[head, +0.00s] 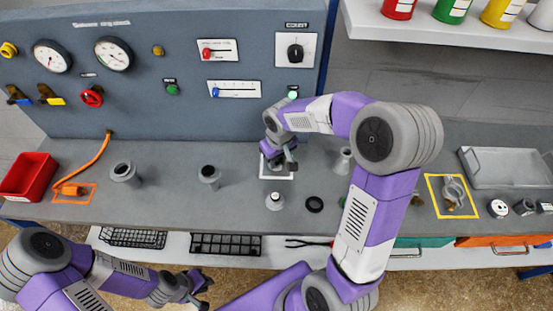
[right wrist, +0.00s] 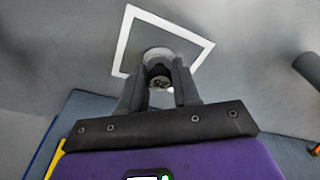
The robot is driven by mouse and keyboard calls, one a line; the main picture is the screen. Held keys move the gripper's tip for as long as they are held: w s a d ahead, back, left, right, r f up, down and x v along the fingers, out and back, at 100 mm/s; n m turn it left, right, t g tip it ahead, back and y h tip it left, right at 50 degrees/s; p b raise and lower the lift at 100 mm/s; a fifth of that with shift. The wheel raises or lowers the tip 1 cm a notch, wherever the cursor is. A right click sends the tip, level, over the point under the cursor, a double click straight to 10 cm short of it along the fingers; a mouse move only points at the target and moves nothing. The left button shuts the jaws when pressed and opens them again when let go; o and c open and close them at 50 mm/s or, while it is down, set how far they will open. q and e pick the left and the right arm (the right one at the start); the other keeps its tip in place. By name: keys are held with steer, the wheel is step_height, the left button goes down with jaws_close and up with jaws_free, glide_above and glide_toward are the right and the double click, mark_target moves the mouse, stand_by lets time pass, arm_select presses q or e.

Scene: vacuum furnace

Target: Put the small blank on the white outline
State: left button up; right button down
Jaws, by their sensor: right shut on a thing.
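The white outline (head: 292,178) is a square on the grey bench below the panel; it also shows in the right wrist view (right wrist: 205,52). My right gripper (head: 287,163) is over the outline, pointing down. In the right wrist view its fingers (right wrist: 158,88) are shut on the small blank (right wrist: 157,54), a pale round disc with a dark stub. The blank appears inside the outline's square; I cannot tell whether it touches the bench. In the head view the gripper mostly hides it. My left gripper (head: 203,291) is open and empty in front of the bench.
Grey flanged ports (head: 124,172) and (head: 209,176) stand to the left. A flanged piece (head: 275,201) and a black ring (head: 314,204) lie in front of the outline. Another grey fitting (head: 343,161) stands to its right. The gauge panel (head: 180,70) rises behind.

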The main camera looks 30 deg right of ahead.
steer(key=shift+f, duration=0.2)
steer(key=c, duration=0.8)
jaws_free()
steer(key=shift+r, duration=0.1)
steer(key=shift+r, duration=0.5)
step_height(320, 180, up, 11)
steer(key=s+p, duration=0.1)
steer(key=p, duration=0.2)
steer(key=shift+s, duration=0.25)
